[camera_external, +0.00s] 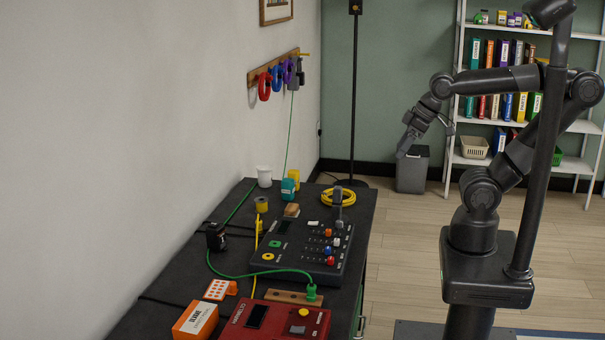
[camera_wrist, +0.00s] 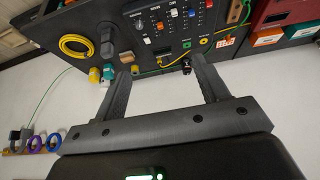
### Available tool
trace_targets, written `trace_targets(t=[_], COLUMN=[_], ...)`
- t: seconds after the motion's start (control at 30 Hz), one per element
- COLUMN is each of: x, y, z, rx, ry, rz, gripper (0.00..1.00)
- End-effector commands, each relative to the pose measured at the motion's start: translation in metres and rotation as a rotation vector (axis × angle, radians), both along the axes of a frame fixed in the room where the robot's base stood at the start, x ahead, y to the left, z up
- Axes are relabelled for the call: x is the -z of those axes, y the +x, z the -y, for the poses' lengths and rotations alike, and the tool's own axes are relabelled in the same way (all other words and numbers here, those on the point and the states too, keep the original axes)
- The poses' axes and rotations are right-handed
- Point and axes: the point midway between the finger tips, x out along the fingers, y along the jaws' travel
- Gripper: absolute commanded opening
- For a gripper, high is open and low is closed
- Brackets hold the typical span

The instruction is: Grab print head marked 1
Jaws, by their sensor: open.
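I cannot make out a "1" on any object, so I cannot tell which thing is the print head marked 1. A small black object (camera_external: 215,236) stands on the left side of the dark bench (camera_external: 190,272); a small black object (camera_wrist: 187,64) also shows near the right fingertip in the wrist view. My gripper (camera_external: 404,150) hangs in the air to the right of the bench, apart from everything. In the wrist view my gripper (camera_wrist: 162,68) is open, with nothing between its fingers.
A black control panel (camera_external: 290,274) with colored knobs, a yellow cable coil (camera_external: 338,196), a red box (camera_external: 275,320) and an orange box (camera_external: 195,320) stand on the bench. Colored loops (camera_external: 265,87) hang on the wall rack. A bin (camera_external: 412,170) and shelves (camera_external: 480,120) stand behind. The floor beside the bench is clear.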

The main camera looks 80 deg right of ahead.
Motion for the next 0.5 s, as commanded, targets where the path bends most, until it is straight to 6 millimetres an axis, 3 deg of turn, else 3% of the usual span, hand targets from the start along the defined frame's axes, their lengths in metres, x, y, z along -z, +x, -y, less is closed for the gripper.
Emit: trace_targets(t=[0.13,0.27,0.5], x=[-0.003,-0.013,-0.034], y=[0.006,0.03,0.108], z=[0.0,-0.001,-0.003], rx=[0.002,0.012,0.044], ry=[0.0,-0.001,-0.004], rz=[-0.002,-0.011,-0.029], gripper=[0.67,0.67,0.67])
